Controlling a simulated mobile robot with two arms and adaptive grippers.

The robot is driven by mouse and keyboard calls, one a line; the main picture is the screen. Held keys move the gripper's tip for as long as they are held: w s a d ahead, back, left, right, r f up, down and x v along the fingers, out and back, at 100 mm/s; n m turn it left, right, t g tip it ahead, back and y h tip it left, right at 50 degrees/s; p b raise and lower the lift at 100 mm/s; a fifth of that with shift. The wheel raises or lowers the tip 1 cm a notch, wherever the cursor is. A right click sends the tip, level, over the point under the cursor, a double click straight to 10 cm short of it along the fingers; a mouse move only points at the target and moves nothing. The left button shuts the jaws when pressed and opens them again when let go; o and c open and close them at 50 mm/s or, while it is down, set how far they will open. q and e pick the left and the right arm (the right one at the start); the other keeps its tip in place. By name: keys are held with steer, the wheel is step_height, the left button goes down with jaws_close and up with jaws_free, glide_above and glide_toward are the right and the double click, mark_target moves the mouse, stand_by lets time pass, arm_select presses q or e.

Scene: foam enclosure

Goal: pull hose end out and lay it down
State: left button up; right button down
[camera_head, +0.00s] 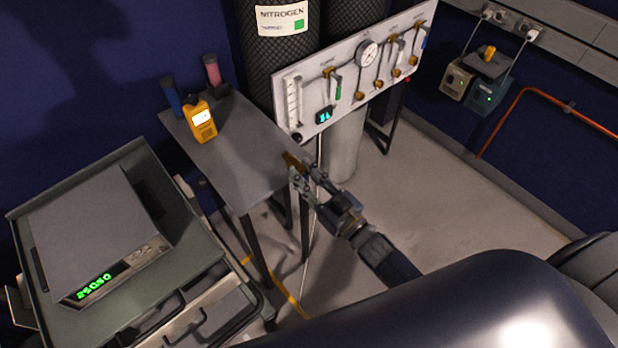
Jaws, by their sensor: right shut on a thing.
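My right gripper (302,168) is at the right edge of a grey side table (245,165), just below the white gas panel (350,75). Its fingers are shut on a small brass-coloured piece, seemingly the hose end (291,161). The piece is small and partly covered by the fingers, so its seating cannot be told. A thin pale line (309,240) runs down below the gripper toward the floor; whether it joins the held piece is unclear. My left gripper is not in view.
On the table stand a yellow handheld meter (200,121), a blue cylinder (172,97) and a pink one (212,71). A cart (200,255) with a scale (100,235) is at left. Dark cylinders (285,60) stand behind the panel. Floor (440,190) at right is clear.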

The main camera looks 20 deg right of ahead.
mark_target(287, 176)
steer(key=w, duration=0.1)
steer(key=w+a+b, duration=0.1)
steer(key=w+f+b, duration=0.1)
steer(key=w, duration=0.1)
steer(key=shift+a, duration=0.35)
steer(key=shift+w+a+f+b, duration=0.1)
steer(key=shift+w+a+b, duration=0.15)
steer(key=shift+w+b, duration=0.25)
steer(key=shift+w+a+f+b, duration=0.1)
steer(key=shift+w+a+b, duration=0.2)
steer(key=shift+w, duration=0.4)
steer(key=shift+w+f+b, duration=0.2)
steer(key=shift+f+b, duration=0.45)
steer(key=shift+f, duration=0.15)
steer(key=shift+f+b, duration=0.9)
steer(key=shift+f, duration=0.25)
steer(key=c, duration=1.3)
jaws_free()
steer(key=shift+s, duration=0.15)
